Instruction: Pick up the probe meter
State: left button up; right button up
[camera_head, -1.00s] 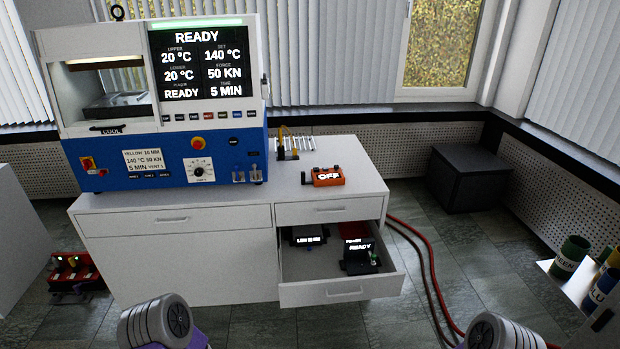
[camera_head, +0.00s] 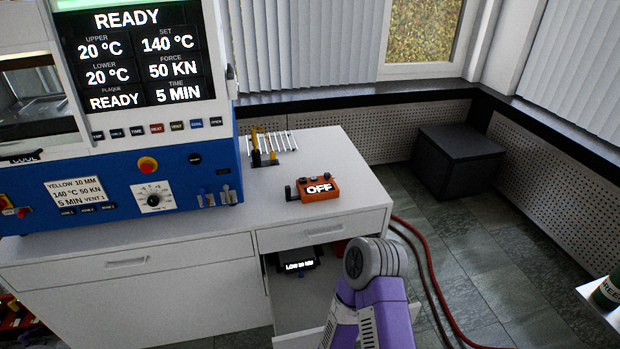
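An orange box-shaped device (camera_head: 319,190), the likely probe meter, lies on the white counter, to the right of the press. Its display reads OFF, and a dark part sticks out at its left end. A dark device with a small lit display (camera_head: 297,262) sits in the open drawer below, partly hidden. A purple and grey link of my arm stands in front of the drawer and hides much of it. Neither of my grippers shows, and I cannot tell what they hold.
A blue and white press (camera_head: 120,175) fills the left of the counter (camera_head: 345,215). A yellow and black stand (camera_head: 262,150) and a wire rack (camera_head: 283,142) are behind the orange device. The drawer (camera_head: 295,340) juts out. Red hoses (camera_head: 432,270) lie on the floor at right.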

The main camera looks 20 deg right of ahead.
aim_at(309, 191)
jog(key=z, duration=0.75)
jog(key=i, duration=0.85)
jog(key=z, duration=0.9)
